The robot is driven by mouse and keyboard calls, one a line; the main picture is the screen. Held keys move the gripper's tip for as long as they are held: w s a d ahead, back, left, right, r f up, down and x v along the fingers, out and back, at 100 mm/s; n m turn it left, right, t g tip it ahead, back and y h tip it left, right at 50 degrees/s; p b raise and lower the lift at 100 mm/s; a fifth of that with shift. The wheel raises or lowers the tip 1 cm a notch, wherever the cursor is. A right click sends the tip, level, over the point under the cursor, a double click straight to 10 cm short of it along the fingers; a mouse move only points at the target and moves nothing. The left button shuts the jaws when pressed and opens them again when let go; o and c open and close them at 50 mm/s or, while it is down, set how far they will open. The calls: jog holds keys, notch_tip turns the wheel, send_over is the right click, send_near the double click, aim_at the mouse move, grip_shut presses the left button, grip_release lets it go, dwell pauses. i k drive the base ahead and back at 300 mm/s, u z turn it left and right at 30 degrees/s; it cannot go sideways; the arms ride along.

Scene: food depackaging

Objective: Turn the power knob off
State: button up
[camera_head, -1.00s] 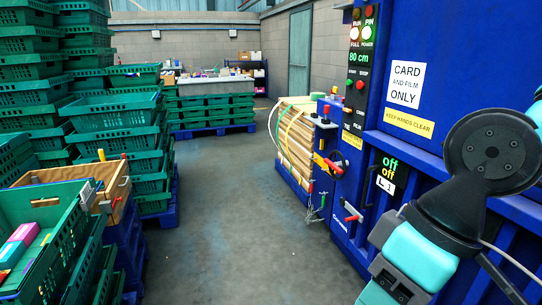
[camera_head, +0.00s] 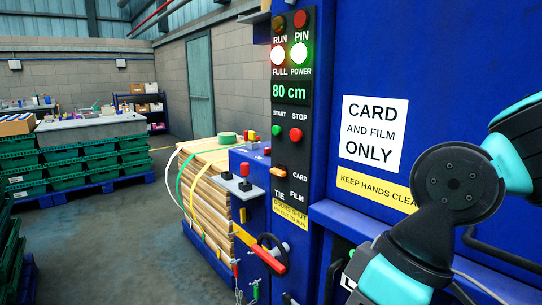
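The blue machine's dark control panel (camera_head: 292,110) stands in the middle of the view. A green display (camera_head: 291,92) reads 80 cm. Below are a green START button (camera_head: 276,130), a red STOP button (camera_head: 295,134) and an orange selector (camera_head: 281,173) beside CARD and FILM. A red and yellow handle (camera_head: 260,250) sits lower on the machine. I cannot tell which control is the power knob. My arm shows at right; my gripper is out of view.
A strapped bale (camera_head: 205,195) stands left of the panel. Green crates (camera_head: 85,165) stand at the far left. Grey floor (camera_head: 115,240) between them is open. A CARD AND FILM ONLY sign (camera_head: 373,133) is on the machine.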

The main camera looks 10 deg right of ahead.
aim_at(266, 151)
jog(key=u, duration=0.6)
jog(key=i, duration=1)
jog(key=u, duration=0.85)
jog(key=i, duration=1.75)
jog(key=z, duration=1.35)
jog(key=i, duration=0.55)
jog(key=z, duration=0.5)
